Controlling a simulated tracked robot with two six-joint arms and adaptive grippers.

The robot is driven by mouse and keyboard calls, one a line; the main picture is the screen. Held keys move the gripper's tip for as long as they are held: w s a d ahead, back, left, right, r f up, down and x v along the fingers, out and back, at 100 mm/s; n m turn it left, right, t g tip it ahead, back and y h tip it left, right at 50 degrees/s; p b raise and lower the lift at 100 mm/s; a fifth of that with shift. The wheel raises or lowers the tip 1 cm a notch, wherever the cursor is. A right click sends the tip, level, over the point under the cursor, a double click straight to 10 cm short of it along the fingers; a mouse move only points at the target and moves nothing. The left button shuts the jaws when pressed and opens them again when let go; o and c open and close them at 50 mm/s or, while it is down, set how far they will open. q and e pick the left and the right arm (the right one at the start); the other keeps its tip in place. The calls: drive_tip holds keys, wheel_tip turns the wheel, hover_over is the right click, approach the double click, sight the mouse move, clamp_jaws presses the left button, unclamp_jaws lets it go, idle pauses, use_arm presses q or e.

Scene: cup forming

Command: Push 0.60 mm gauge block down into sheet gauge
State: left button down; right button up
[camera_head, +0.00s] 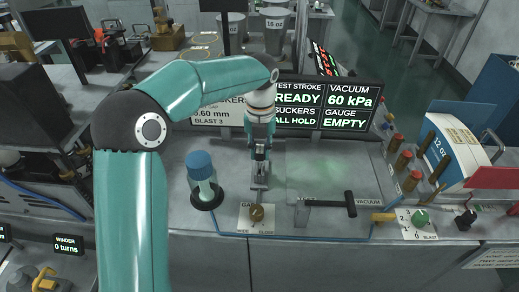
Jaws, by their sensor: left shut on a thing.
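My left gripper (261,152) points down over the bench behind the brass knob. It is shut on a small thin grey piece, which looks like the gauge block; its marking is too small to read. A grey metal part (259,186) lies just below the fingertips, behind a brass knob (257,213) on a pale label plate that starts "GA"; this seems to be the sheet gauge. I cannot tell whether the held piece touches it. My right gripper is not in view.
A black-handled vacuum lever (350,203) lies to the right. Several brown-and-red posts (403,162) and a 12 oz carton (455,148) stand further right. A blue hose runs along the front.

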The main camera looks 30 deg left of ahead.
sight(260, 161)
use_arm(q)
drive_tip(key=shift+p, duration=0.65)
idle(1.1)
drive_tip(key=shift+f+b, duration=1.35)
drive_tip(key=shift+f, duration=0.8)
drive_tip(key=c, duration=0.9)
unclamp_jaws()
drive_tip(key=shift+c, duration=0.2)
wheel_tip(260, 161, up, 12)
drive_tip(key=shift+f, duration=0.1)
